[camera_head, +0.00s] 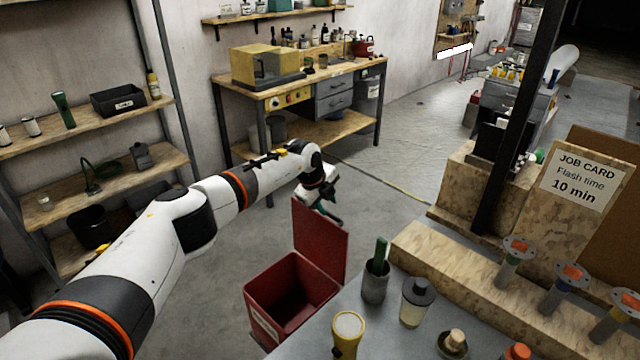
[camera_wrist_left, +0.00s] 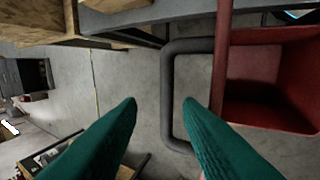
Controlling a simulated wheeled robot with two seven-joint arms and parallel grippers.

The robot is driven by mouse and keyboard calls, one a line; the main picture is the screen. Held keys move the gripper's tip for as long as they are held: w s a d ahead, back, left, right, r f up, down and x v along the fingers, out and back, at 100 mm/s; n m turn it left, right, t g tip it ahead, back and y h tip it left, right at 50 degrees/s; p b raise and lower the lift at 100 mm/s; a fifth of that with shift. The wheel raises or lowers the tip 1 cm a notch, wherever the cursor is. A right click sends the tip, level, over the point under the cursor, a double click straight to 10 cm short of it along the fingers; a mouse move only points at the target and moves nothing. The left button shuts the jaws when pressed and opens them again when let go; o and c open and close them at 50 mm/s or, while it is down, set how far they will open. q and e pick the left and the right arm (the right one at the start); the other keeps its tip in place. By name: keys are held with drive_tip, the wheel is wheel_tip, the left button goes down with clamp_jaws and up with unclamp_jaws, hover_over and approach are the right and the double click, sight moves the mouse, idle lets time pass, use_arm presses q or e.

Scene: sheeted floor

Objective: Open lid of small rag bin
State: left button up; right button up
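The small red rag bin (camera_head: 262,317) stands on the floor left of the grey bench, its dark inside showing from above. Its red lid (camera_head: 320,245) stands raised, roughly upright, at the bin's far right side. My left gripper (camera_head: 325,210) is just behind the lid, partly hidden by it. In the left wrist view, its green fingers (camera_wrist_left: 160,100) are spread apart. A dark grey bar loop (camera_wrist_left: 168,95) beside the lid (camera_wrist_left: 222,60) shows between the fingertips; I cannot tell whether they touch it. The open bin (camera_wrist_left: 265,85) is at the right there. My right gripper is out of view.
The grey bench (camera_head: 400,345) holds a yellow torch (camera_head: 347,330), a cup with a green-handled tool (camera_head: 375,285) and a dark-lidded jar (camera_head: 416,300). Shelves (camera_head: 95,125) line the left wall; a workbench (camera_head: 300,90) stands behind. Concrete floor is clear between them.

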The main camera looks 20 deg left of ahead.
use_arm(q)
drive_tip(key=b+v, duration=0.1)
drive_tip(key=v, duration=0.4)
drive_tip(key=shift+r, duration=0.35)
drive_tip(key=shift+s+f, duration=0.1)
drive_tip(key=shift+s, duration=0.05)
